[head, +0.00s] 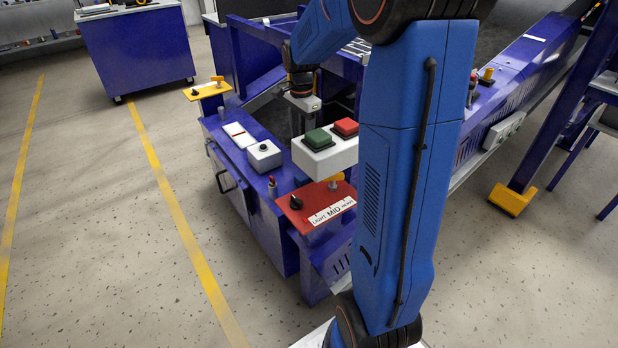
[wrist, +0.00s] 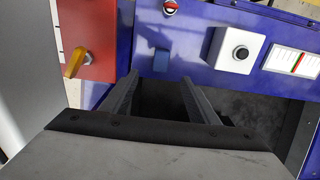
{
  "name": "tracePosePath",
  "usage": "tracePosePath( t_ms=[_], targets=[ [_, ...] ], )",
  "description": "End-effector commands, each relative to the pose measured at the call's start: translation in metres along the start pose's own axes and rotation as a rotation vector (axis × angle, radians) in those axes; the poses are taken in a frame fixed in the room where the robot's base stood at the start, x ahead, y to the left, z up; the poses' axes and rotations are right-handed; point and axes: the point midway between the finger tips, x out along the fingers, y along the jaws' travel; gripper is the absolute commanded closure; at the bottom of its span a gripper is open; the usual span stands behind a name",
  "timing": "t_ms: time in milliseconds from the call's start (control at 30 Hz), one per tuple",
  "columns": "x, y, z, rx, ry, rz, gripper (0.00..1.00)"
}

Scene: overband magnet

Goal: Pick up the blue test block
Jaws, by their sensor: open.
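The blue test block (wrist: 160,60) is a small block on the purple panel, just ahead of my fingertips in the wrist view. My gripper (wrist: 160,80) is open, with a finger on each side of an empty gap. The block lines up with this gap but lies beyond the tips, with no contact visible. In the head view my gripper (head: 305,118) hangs over the purple machine, partly behind the button box.
A red selector panel (wrist: 88,45) with a yellow knob is left of the block; a white button box (wrist: 236,50) and gauge (wrist: 292,62) are right. A red-topped lamp (wrist: 170,8) stands beyond it. A box with green and red buttons (head: 325,155) stands near my arm.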

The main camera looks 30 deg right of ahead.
Motion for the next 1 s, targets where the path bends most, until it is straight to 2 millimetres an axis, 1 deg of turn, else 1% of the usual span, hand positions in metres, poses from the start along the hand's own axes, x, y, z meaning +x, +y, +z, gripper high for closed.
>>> tracePosePath(
  t_ms=[33,100,500,600,867,1000],
  targets=[
    [0.009,0.001,0.000,0.000,-0.001,0.004,0.45],
    [0.022,0.001,0.000,0.000,-0.001,0.004,0.45],
    [0.090,0.001,0.000,-0.001,-0.001,0.003,0.45],
    [0.102,0.001,0.000,-0.001,-0.001,0.003,0.45],
    [0.117,-0.001,-0.002,-0.001,-0.001,0.002,0.45],
    [0.136,-0.003,-0.006,0.000,-0.001,0.004,0.45]
  ],
)
